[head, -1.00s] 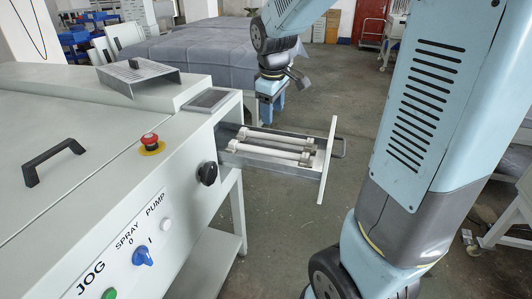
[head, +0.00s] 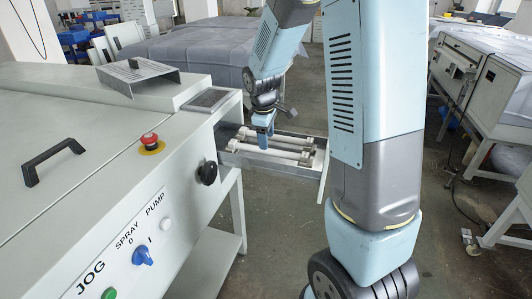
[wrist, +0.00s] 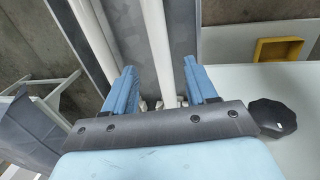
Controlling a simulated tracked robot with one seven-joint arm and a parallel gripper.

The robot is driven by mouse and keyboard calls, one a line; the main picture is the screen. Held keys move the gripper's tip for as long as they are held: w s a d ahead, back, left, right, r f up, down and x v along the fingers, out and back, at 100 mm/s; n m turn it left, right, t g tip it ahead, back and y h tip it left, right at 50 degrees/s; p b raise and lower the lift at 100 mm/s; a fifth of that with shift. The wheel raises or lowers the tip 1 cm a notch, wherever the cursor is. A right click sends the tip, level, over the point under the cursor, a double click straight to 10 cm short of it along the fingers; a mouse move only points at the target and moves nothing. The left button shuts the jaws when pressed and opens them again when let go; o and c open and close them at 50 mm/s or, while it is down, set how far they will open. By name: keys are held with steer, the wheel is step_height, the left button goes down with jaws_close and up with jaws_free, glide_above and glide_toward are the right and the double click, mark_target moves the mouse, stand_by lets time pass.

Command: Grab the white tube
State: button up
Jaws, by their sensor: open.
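Two white tubes lie side by side in a pulled-out metal drawer (head: 300,172). One white tube (wrist: 156,40) runs between my fingers in the wrist view, with a gap on each side. The other white tube (wrist: 92,25) lies left of my left finger there. My gripper (wrist: 160,68) has blue fingers and is open and empty. In the head view my gripper (head: 264,142) points down at the drawer and hides part of the tubes (head: 292,154). I cannot tell how far the fingertips reach down beside the tube.
The drawer sticks out of a white machine (head: 90,170) with a black knob (head: 207,172), a red button (head: 149,141) and a black handle (head: 54,163). A yellow tray (wrist: 278,48) shows at right in the wrist view. Floor is clear beyond the drawer.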

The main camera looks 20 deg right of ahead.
mark_target(268, 152)
steer(key=shift+w+d+f, duration=0.1)
steer(key=shift+d+f, duration=0.05)
steer(key=shift+f, duration=0.75)
steer(key=shift+w+d+f, duration=0.1)
steer(key=shift+d+f, duration=0.05)
steer(key=shift+f, duration=0.8)
steer(key=shift+w+d+f, duration=0.1)
steer(key=shift+d+f, duration=0.05)
steer(key=shift+f, duration=0.75)
steer(key=shift+c, duration=0.5)
jaws_close()
